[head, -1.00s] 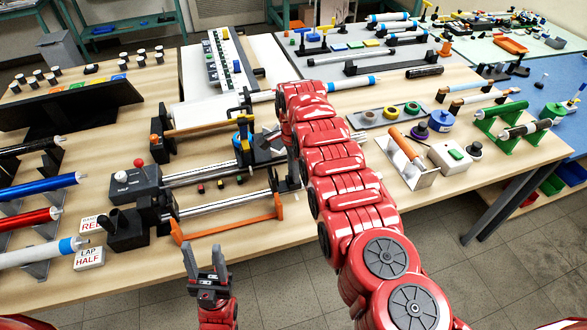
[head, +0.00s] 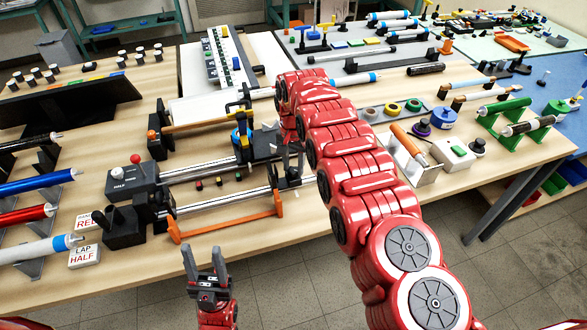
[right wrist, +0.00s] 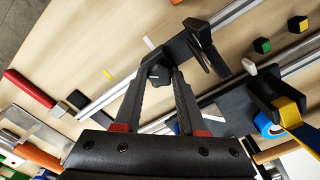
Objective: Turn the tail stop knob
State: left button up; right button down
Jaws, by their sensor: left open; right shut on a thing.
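The tail stop knob (right wrist: 159,76) is a small black knob seen in the right wrist view, with a short white mark near it. It sits beside a black tail stop block (right wrist: 196,48) on a shiny rail. My right gripper (right wrist: 160,85) is shut on the knob, one finger on each side. In the head view my right gripper (head: 292,160) is at the right end of the rails (head: 225,203), and the knob is hard to make out there.
A dark headstock block (head: 133,182) with a red ball knob stands left of the rails. An orange bar frame (head: 225,228) lies in front of them. Blue tape (right wrist: 268,126) and a yellow handle (right wrist: 290,112) are close to my right gripper.

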aim_at(293, 169)
jog(key=shift+n+b, duration=1.5)
jog(key=shift+n, duration=0.7)
jog(key=shift+c, duration=2.4)
grip_release()
jog(key=shift+r, duration=0.15)
jog(key=shift+r, duration=0.2)
notch_tip(293, 169, up, 5)
jog(key=shift+a+r, duration=0.15)
jog(key=shift+r, duration=0.05)
notch_tip(293, 169, up, 11)
jog(key=p, duration=1.1)
jog(key=shift+r+p, duration=0.2)
jog(key=shift+p, duration=0.1)
